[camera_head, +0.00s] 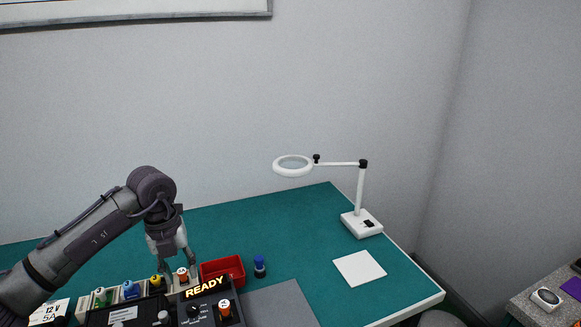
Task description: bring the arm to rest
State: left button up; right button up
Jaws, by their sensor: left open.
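My left arm comes in from the left over the green table (262,216). My left gripper (177,268) points down with its fingers apart, close above or beside a small orange-and-white piece (182,274) in the row at the back of the rack. I cannot tell whether the fingers touch that piece. My right gripper is out of the picture.
A black unit (207,298) with a lit READY sign stands in front. A red bin (222,270) and a blue-topped piece (260,267) are beside it. A magnifier lamp (361,222) and white pad (359,268) stand right. The table's back middle is clear.

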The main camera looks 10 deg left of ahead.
pick_arm(q)
jog(key=s+d+f+m+t+h, duration=0.1)
jog(key=d+f+m+h, duration=0.15)
jog(key=d+h, duration=1.1)
jog(key=s+d+r+n+t+h, duration=0.2)
jog(key=d+r+n+t+h, duration=0.4)
jog(key=d+r, duration=0.85)
jog(key=w+a+f+n+t+y, duration=0.25)
jog(key=a+n+t+y, duration=0.45)
jog(key=n+t+y, duration=0.5)
jog(key=s+a+f+n+g+y, duration=0.4)
jog(key=a+f+n+y, duration=0.5)
jog(key=f+n, duration=0.3)
jog(key=s+f+g+h, duration=0.1)
jog(key=s+f+g, duration=0.6)
jog(key=s, duration=0.4)
jog(key=s+f+g, duration=0.5)
jog(key=s+f, duration=0.5)
jog(key=s, duration=0.1)
notch_tip(320, 180, down, 27)
jog(key=s+g, duration=0.1)
jog(key=s, duration=0.1)
jog(key=s+a+f+g, duration=0.1)
jog(key=s+a+f, duration=0.1)
jog(key=s+f, duration=1.2)
jog(key=shift+s+a+f+b, duration=0.3)
jog(key=shift+s+a+b, duration=0.1)
jog(key=shift+s, duration=0.4)
